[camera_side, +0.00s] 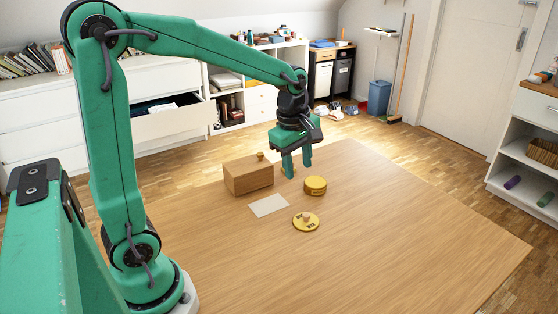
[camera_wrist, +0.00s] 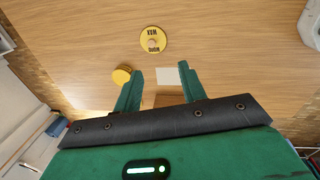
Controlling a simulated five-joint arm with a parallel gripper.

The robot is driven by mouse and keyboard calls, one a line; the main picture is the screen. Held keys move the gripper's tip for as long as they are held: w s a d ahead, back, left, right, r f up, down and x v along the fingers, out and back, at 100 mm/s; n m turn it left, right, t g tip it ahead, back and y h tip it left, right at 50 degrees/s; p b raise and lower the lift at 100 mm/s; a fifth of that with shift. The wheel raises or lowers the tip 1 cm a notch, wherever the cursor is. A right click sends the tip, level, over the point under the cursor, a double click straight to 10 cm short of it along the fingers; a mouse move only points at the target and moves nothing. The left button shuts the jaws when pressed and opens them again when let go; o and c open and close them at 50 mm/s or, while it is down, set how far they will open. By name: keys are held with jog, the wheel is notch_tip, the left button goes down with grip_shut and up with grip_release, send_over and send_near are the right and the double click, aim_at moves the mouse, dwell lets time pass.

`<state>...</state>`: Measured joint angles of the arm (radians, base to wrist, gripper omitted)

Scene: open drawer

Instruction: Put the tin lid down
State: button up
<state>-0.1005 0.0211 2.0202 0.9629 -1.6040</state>
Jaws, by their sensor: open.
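The tin lid (camera_side: 306,221) is a flat yellow disc with a small light knob and dark lettering. It lies flat on the wooden table, knob up, and shows at the top of the wrist view (camera_wrist: 146,48). A round yellow tin (camera_side: 315,187) stands behind it and shows at left in the wrist view (camera_wrist: 121,76). My gripper (camera_side: 297,168) is above the table, behind the tin and apart from the lid. In the wrist view my gripper (camera_wrist: 160,76) is open, with nothing held between its fingers.
A wooden box (camera_side: 248,178) with a small knob on top stands left of my gripper. A pale flat card (camera_side: 269,205) lies in front of it. A yellowish thing is partly hidden behind my fingers. The table's front and right are clear.

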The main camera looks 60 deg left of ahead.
jog(key=s+d+r+m+t, duration=0.2)
jog(key=s+m, duration=0.5)
jog(key=m, duration=0.2)
jog(key=s+d+r+m+t, duration=0.1)
jog(key=s+r+m+t, duration=0.1)
jog(key=s+m, duration=0.6)
jog(key=m, duration=0.2)
jog(key=shift+s+d+r+m, duration=0.2)
jog(key=shift+d+r+m, duration=0.1)
jog(key=shift+d+r, duration=0.1)
